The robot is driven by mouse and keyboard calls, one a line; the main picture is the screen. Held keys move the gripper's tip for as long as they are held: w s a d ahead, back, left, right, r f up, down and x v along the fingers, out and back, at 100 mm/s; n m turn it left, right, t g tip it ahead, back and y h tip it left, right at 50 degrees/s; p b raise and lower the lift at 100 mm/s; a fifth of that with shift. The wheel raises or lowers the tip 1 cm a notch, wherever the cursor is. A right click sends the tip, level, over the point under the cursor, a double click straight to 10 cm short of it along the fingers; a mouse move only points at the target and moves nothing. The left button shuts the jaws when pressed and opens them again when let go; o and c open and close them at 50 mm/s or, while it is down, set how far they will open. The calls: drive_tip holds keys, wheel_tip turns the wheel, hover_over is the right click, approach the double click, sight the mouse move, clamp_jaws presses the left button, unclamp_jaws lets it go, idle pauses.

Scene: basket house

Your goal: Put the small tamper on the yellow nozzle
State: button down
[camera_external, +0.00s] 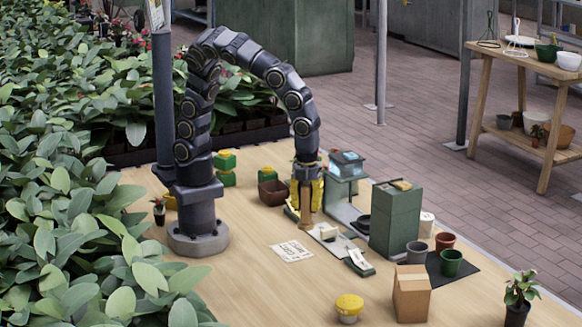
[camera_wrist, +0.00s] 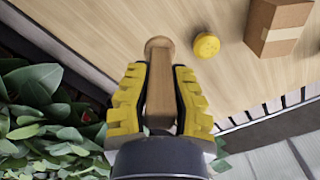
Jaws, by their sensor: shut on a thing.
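My gripper (camera_external: 308,192), with yellow finger pads, is shut on a wooden tamper (camera_external: 305,212). The tamper is brown and hangs upright below the fingers, close to the table and beside the white tray. In the wrist view, the tamper (camera_wrist: 159,80) lies between both pads of my gripper (camera_wrist: 158,98), its rounded end pointing away. A round yellow-topped piece (camera_external: 349,304) stands apart from the tamper at the table's front; it also shows in the wrist view (camera_wrist: 206,45). I cannot tell for sure that this is the yellow nozzle, as other yellow-topped pieces (camera_external: 226,156) stand behind.
A green box (camera_external: 396,220) and a device with a lit screen (camera_external: 346,165) stand to the right. A cardboard box (camera_external: 411,292), pots (camera_external: 451,262) and a potted plant (camera_external: 519,292) are at front right. A paper sheet (camera_external: 291,251) lies flat. The front left table is clear.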

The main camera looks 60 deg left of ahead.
drive_tip(key=shift+w+d+f, duration=0.7)
drive_tip(key=shift+d+f, duration=0.95)
drive_tip(key=shift+d, duration=0.45)
drive_tip(key=shift+w+d+f, duration=0.65)
drive_tip(key=shift+d+f, duration=0.95)
drive_tip(key=shift+d, duration=0.45)
drive_tip(key=shift+w+d+f, duration=0.7)
drive_tip(key=shift+d+f, duration=0.95)
drive_tip(key=shift+d, duration=0.45)
drive_tip(key=shift+f, duration=1.4)
drive_tip(key=shift+f, duration=0.1)
drive_tip(key=c, duration=1.1)
unclamp_jaws()
drive_tip(key=shift+f, duration=0.1)
